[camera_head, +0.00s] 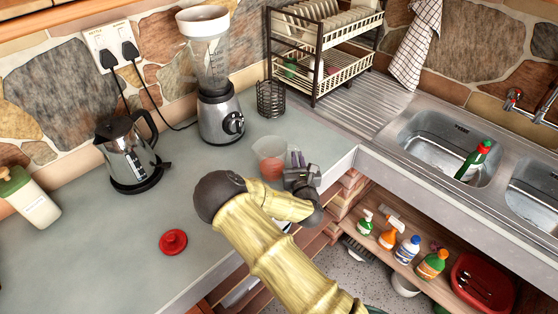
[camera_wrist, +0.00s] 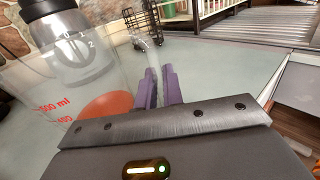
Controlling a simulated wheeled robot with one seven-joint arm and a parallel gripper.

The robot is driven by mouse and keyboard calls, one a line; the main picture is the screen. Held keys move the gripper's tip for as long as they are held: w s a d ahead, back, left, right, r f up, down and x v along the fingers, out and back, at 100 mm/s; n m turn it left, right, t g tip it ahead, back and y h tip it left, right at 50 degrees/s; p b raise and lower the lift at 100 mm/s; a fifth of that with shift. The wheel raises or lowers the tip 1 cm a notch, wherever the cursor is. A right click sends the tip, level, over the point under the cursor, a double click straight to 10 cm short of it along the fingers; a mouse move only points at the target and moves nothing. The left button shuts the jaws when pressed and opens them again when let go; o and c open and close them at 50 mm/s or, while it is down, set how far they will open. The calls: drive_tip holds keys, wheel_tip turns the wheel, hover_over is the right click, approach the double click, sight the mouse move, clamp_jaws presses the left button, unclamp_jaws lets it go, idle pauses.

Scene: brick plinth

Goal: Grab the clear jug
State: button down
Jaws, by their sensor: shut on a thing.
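The clear jug (camera_head: 267,151) stands upright on the grey counter near its inner corner, with something reddish showing low in it. In the wrist view the jug (camera_wrist: 75,75) fills the left side, with red millilitre marks on its wall. My gripper (camera_head: 295,158) is at the jug's right side. Its purple fingers (camera_wrist: 158,88) are close together and shut on the jug at its handle side. The fingers partly hide the place where they grip.
A blender (camera_head: 221,120) and a wire holder (camera_head: 271,99) stand behind the jug. A kettle (camera_head: 128,155) and a red lid (camera_head: 173,241) are to the left. A dish rack (camera_head: 330,70) and sink (camera_head: 435,150) are to the right. The front-left counter is mostly clear.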

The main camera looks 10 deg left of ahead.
drive_tip(key=shift+r, duration=0.1)
drive_tip(key=shift+r+b, duration=0.55)
drive_tip(key=shift+r, duration=4.3)
